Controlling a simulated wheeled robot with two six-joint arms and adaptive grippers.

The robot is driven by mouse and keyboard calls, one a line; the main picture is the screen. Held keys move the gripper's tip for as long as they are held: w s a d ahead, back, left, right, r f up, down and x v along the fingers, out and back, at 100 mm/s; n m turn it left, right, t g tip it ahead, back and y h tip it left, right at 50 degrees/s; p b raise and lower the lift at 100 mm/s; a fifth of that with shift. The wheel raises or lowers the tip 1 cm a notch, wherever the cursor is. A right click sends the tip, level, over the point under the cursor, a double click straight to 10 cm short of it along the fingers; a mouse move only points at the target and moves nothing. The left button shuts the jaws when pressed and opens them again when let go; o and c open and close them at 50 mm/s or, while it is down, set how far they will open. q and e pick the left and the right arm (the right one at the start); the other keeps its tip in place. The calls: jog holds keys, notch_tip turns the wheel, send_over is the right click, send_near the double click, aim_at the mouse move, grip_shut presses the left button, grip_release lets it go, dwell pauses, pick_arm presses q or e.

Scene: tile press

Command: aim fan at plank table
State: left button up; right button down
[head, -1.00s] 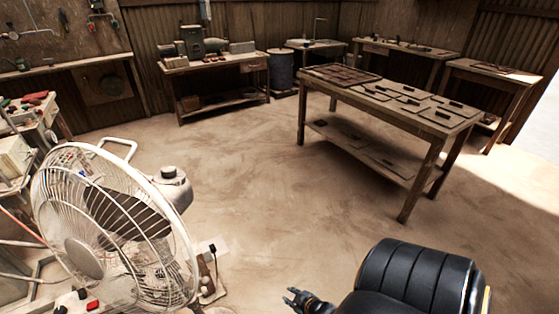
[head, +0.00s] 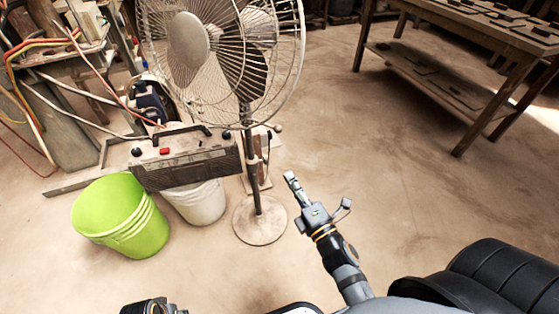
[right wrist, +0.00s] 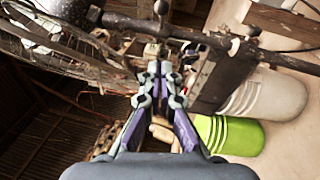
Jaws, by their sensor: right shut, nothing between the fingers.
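The standing fan (head: 188,40) is at the upper left of the head view, with its cage top cut off. Its round front hub faces me and somewhat left, while the plank table (head: 440,75) stands off to the right. The fan's pole runs down to a round base (head: 260,222) on the floor. My right gripper (head: 290,177) is shut and empty, right of the pole and apart from it in the head view. In the right wrist view the shut fingers (right wrist: 160,65) point toward the fan's dark pole (right wrist: 125,22).
Cables and a cluttered bench are at far left. The floor between fan and plank table is open.

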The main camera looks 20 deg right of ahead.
pick_arm(q)
notch_tip(320, 180, down, 8)
jog(key=s+a+p, duration=0.1)
jog(key=a+p, duration=0.1)
jog(key=p, duration=0.1)
jog(key=shift+s+f+y, duration=0.15)
jog(key=shift+s+y, duration=0.15)
pick_arm(e)
jog(key=d+x, duration=0.3)
jog(key=x, duration=1)
jog(key=shift+w, duration=0.25)
jog(key=shift+d+r, duration=0.1)
jog(key=shift+r, duration=0.05)
